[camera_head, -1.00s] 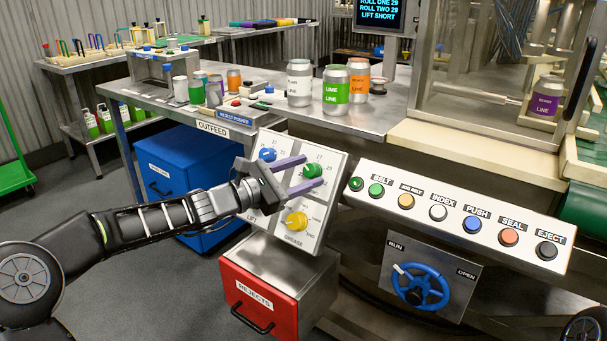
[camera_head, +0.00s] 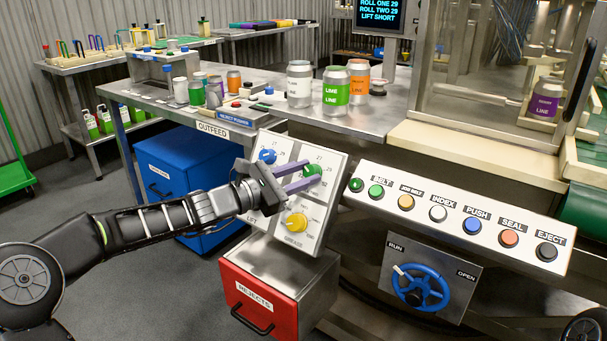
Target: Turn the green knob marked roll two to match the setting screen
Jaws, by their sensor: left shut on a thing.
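The green knob (camera_head: 313,173) sits at the upper right of the white knob panel (camera_head: 327,205), with small numbers such as 27 and 29 around it. My left gripper (camera_head: 311,176) has its two purple fingers shut on this knob, one along its upper side and one along its lower side. The knob's pointer is hard to make out behind the fingers. The setting screen (camera_head: 379,14) at the top reads ROLL ONE 29, ROLL TWO 29, LIFT SHORT. My right gripper is not in view.
A blue knob (camera_head: 267,157) lies left of the green one and a yellow knob (camera_head: 296,222) below. A sloped button panel (camera_head: 460,215) is close on the right. The red rejects bin (camera_head: 258,297) stands under the panel. Cans stand on the steel table (camera_head: 350,122) behind.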

